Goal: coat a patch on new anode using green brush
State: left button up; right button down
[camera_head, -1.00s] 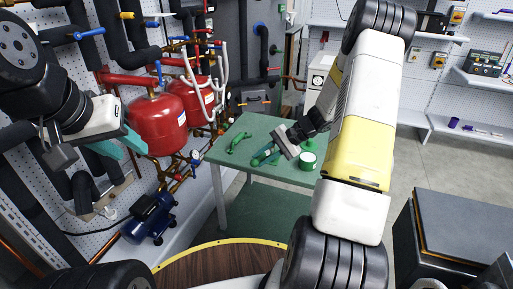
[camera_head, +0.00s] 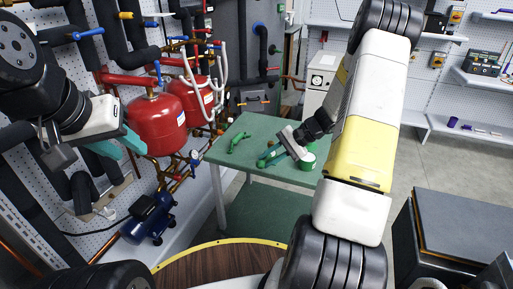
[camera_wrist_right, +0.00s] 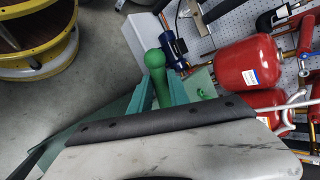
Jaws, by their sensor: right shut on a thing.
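My right gripper (camera_head: 281,155) is over the green table, close to a green pot (camera_head: 308,162) that its hand partly hides. In the right wrist view the gripper (camera_wrist_right: 162,92) is shut on a green handle with a round knob, which I take to be the green brush (camera_wrist_right: 155,62). Its bristles are hidden. Another green item (camera_head: 238,143) lies on the table to the left of the gripper; its kind is too small to tell. I cannot make out the new anode. My left gripper (camera_head: 121,148) is raised at the left, its teal fingers apart and empty.
The green table (camera_head: 232,160) has bare top around these items. Red tanks (camera_head: 156,124) and pipework stand to its left, with a blue compressor (camera_head: 150,216) below. A dark cabinet (camera_head: 455,230) is at the right. A round wooden top (camera_head: 215,268) is at the front.

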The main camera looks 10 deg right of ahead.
aim_at(261, 162)
jog(key=s+a, duration=0.1)
jog(key=s, duration=0.1)
jog(key=s+a, duration=0.1)
jog(key=s, duration=0.1)
jog(key=shift+s+a, duration=0.1)
jog(key=shift+a, duration=0.25)
dwell(0.7)
jog(key=shift+w+a, duration=0.75)
jog(key=shift+w, duration=0.25)
jog(key=shift+w+d, duration=0.45)
jog(key=shift+w, duration=0.3)
jog(key=shift+w+d, duration=0.45)
jog(key=shift+w, duration=0.25)
jog(key=shift+w+d, duration=0.2)
jog(key=shift+w, duration=0.15)
